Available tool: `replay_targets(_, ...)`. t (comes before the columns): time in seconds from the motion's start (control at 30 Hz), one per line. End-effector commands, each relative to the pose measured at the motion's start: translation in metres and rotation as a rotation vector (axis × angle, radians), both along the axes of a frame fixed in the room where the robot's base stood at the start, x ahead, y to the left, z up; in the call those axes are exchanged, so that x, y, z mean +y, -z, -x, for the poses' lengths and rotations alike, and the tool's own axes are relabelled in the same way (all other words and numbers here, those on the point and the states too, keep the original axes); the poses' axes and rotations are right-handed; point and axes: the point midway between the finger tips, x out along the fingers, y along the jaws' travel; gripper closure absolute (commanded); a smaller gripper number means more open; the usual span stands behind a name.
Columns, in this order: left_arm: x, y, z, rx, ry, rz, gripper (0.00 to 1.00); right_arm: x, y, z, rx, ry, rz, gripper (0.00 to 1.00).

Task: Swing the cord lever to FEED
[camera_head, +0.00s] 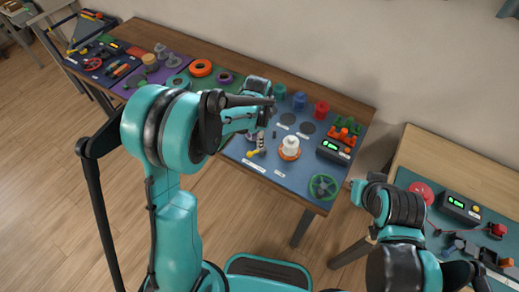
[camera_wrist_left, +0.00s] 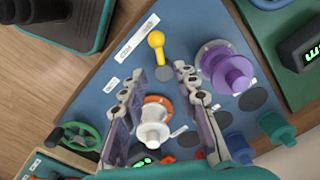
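The cord lever, with a yellow knob and short yellow arm (camera_wrist_left: 157,43), stands on the blue mat in the left wrist view. In the head view its yellow knob (camera_head: 250,154) shows just beside my left gripper (camera_head: 261,142). In the left wrist view my left gripper (camera_wrist_left: 160,72) has its two fingers spread apart, with nothing between the tips. The lever lies just beyond the fingertips, apart from them. White labels (camera_wrist_left: 125,50) lie beside the lever; I cannot read them surely. My right arm shows at the right of the head view, but no right fingers can be made out.
A white spool on an orange base (camera_wrist_left: 154,128) stands close to the left fingers. A purple spool (camera_wrist_left: 228,68) stands to the lever's right. A green handwheel (camera_head: 323,186) is at the mat's front corner. A second table (camera_head: 428,150) stands at the right.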

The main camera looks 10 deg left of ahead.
Motion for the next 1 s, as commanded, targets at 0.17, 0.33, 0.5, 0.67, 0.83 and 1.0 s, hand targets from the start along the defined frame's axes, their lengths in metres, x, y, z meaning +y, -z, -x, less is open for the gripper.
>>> replay_targets(0.17, 0.001, 0.033, -0.001, -0.001, -0.002, 0.000, 0.70, 0.000, 0.012, 0.000, 0.000, 0.000, 0.000, 1.00)
replay_targets(0.33, 0.001, 0.056, -0.002, -0.002, -0.002, 0.001, 0.70, 0.000, 0.019, 0.000, 0.000, 0.000, 0.000, 1.00)
replay_targets(0.5, 0.002, 0.065, -0.002, -0.003, -0.003, 0.000, 0.70, 0.000, 0.021, 0.000, 0.000, 0.000, 0.000, 1.00)
replay_targets(0.67, 0.001, 0.065, -0.002, -0.003, -0.003, 0.000, 0.70, 0.000, 0.021, 0.000, 0.000, 0.000, 0.000, 1.00)
replay_targets(0.83, 0.001, 0.064, -0.002, -0.003, -0.003, 0.000, 0.94, 0.000, 0.020, 0.000, 0.000, 0.000, 0.000, 1.00)
replay_targets(1.0, 0.001, 0.064, -0.002, -0.003, -0.003, 0.000, 1.00, 0.000, 0.020, 0.000, 0.000, 0.000, 0.000, 1.00)
